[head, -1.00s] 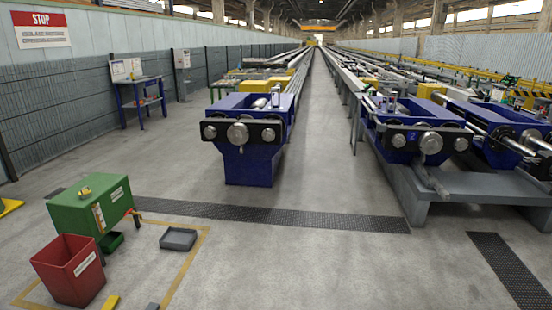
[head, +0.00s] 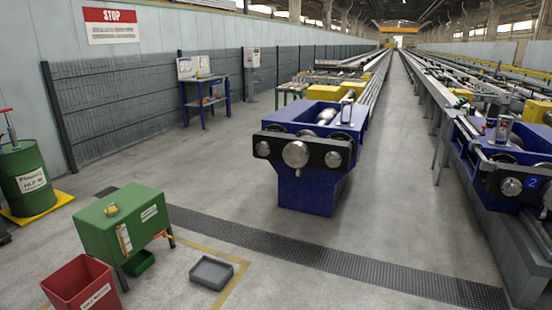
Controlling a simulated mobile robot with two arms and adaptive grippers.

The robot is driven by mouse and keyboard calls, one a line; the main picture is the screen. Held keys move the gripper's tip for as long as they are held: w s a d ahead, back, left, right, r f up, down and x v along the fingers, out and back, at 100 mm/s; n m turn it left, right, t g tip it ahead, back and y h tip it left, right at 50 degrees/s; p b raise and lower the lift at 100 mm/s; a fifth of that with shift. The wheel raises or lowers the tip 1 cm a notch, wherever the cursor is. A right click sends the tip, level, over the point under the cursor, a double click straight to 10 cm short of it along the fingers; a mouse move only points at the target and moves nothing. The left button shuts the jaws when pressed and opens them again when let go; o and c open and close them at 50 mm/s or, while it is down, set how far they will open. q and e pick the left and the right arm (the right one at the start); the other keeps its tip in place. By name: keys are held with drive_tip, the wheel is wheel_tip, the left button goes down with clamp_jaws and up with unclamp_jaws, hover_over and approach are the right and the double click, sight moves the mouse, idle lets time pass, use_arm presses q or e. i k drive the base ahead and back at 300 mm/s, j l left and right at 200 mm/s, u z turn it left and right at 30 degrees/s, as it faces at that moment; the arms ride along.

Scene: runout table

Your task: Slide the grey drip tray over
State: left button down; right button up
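A grey drip tray (head: 211,273) lies flat on the concrete floor in the lower left part of the head view. It is shallow, square and looks empty. It sits just inside a yellow floor line, to the right of a green tank on legs (head: 124,228). A small green tray (head: 139,263) lies under the tank, a little left of the grey one and apart from it. Neither of my grippers shows in the head view.
A red bin (head: 82,287) stands in front of the green tank. A green drum (head: 26,180) stands on a yellow base at the far left. A blue machine (head: 308,180) stands beyond a dark floor grating (head: 330,264). The floor right of the grey tray is clear.

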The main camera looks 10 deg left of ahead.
sight(210, 274)
drive_tip(key=i+j+u, duration=0.1)
drive_tip(key=i+u, duration=0.15)
drive_tip(key=i, duration=0.65)
drive_tip(key=i+u, duration=0.25)
drive_tip(key=i, duration=0.65)
